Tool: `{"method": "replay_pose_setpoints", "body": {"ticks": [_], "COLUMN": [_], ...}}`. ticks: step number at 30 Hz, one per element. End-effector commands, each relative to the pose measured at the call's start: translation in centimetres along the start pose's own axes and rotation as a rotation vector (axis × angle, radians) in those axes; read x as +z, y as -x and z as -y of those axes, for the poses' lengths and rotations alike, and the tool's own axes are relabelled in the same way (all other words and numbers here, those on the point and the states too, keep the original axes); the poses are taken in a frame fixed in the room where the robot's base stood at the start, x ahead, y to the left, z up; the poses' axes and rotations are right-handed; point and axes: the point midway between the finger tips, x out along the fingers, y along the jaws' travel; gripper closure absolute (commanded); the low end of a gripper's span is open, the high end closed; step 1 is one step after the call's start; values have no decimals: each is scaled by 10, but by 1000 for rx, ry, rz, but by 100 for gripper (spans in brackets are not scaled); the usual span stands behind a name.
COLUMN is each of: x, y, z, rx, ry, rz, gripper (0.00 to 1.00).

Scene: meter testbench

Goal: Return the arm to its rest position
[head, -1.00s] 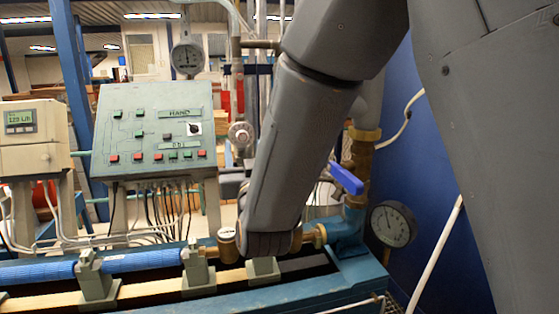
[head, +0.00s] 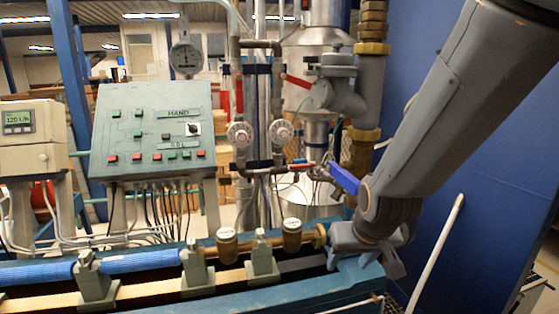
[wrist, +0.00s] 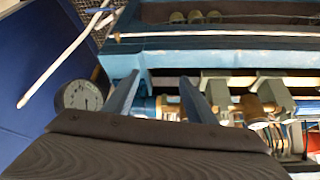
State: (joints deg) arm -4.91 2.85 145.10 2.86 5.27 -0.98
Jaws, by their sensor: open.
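My arm (head: 440,120) comes down from the top right in the head view, and its lower end is at the right end of the pipe bench. My gripper (wrist: 160,92) shows in the wrist view with two blue-grey fingers apart and nothing between them. Beyond the fingers lie the bench pipe and brass fittings (wrist: 255,108). The blue valve handle (head: 343,178) is just left of my wrist.
Two brass-coloured meters (head: 228,245) sit on the pipe line. A control panel (head: 150,130) stands behind at left. A round gauge (wrist: 80,96) shows in the wrist view, left of the fingers. A blue wall (head: 425,60) is at right, with a white hose (head: 437,250).

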Motion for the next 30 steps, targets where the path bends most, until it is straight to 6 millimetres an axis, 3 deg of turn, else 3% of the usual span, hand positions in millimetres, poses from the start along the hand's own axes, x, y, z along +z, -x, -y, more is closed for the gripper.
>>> {"method": "replay_pose_setpoints", "body": {"ticks": [6,21,30], "x": [70,121,131], "y": [23,-69,-80], "z": [-38,-36,-36], "rx": [42,33,32], "ry": [-55,-46,-45], "rz": [242,376,407], "gripper": [49,49,49]}}
